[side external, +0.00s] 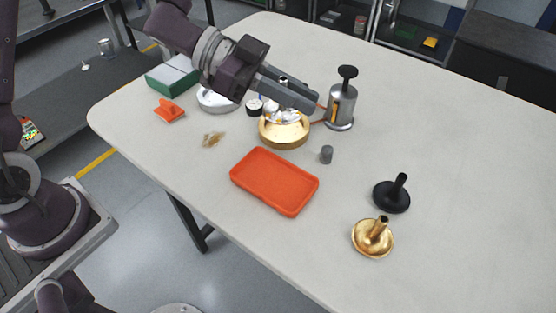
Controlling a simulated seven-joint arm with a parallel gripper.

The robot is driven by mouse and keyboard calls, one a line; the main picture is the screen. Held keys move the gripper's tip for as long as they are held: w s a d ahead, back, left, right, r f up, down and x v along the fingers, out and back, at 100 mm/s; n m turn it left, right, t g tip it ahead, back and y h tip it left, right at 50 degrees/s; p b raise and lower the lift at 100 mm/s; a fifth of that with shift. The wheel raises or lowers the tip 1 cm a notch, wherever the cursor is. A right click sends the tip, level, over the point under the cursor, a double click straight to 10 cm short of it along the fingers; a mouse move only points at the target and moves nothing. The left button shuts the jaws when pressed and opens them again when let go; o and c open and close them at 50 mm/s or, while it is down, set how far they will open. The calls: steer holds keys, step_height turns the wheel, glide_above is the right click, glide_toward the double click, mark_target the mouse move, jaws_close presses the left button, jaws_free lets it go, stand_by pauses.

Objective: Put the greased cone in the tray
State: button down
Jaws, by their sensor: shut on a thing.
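My gripper (298,97) is above the brass ring-shaped housing (285,138), behind the orange tray. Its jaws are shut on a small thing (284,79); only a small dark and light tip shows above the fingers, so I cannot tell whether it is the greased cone. Shiny whitish and bluish shapes (278,111) show below the fingers at the housing; their contact with the fingers is unclear. The orange tray (274,181) lies flat and empty near the table's front edge. A small grey tapered piece (326,154) stands to the right of the tray.
A silver can with a black knob (341,108) stands right of the gripper. A black funnel-like part (391,195) and a gold one (373,238) lie at the right.

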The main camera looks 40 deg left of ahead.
mark_target(277, 184)
steer(key=s+f+m+g+h, duration=0.1)
steer(key=s+f+m+g, duration=0.1)
steer(key=s+m+g, duration=0.4)
steer(key=f, duration=0.3)
steer(key=f+n+t, duration=0.1)
steer(key=f, duration=0.2)
steer(key=s+f+n, duration=0.1)
steer(key=f, duration=0.2)
steer(key=shift+d, duration=0.3)
steer(key=shift+f, duration=0.1)
steer(key=c, duration=1.4)
jaws_free()
